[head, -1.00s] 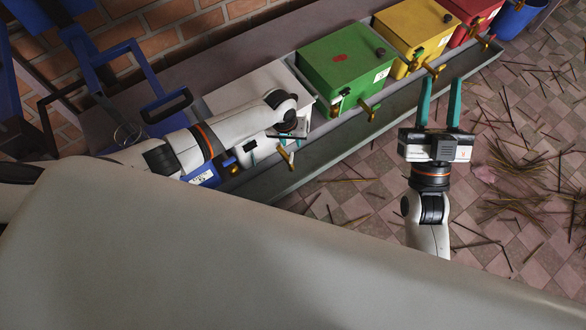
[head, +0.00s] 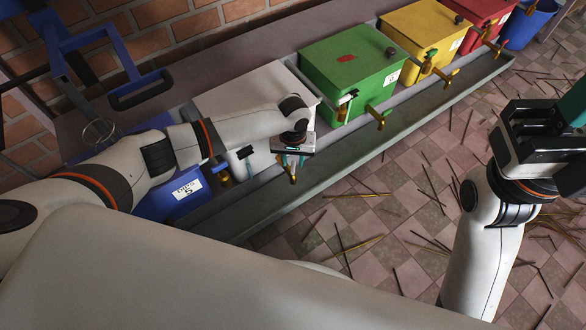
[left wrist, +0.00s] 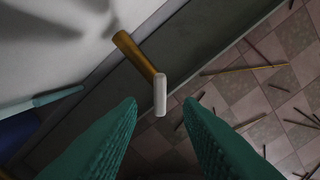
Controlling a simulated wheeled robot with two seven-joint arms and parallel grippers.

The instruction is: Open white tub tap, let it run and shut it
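The white tub (head: 228,98) stands on the bench between a blue tub and a green tub, partly covered by my left arm. Its brass tap (head: 291,174) sticks out of the front; the left wrist view shows the brass pipe (left wrist: 134,53) with a pale handle (left wrist: 160,95) at its end. My left gripper (head: 291,158) is over this tap. In the left wrist view its two teal fingers (left wrist: 160,125) are apart, with the handle just beyond the gap between their tips. My right gripper (head: 572,115) is at the right edge, its fingers partly cut off, away from the tubs.
A grey trough (head: 400,150) runs below the taps. Green (head: 340,62), yellow (head: 412,32) and red tubs (head: 482,12) stand to the right, a blue tub (head: 165,205) to the left. Sticks lie on the tiled floor. A teal rod (left wrist: 55,97) is beside the tap.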

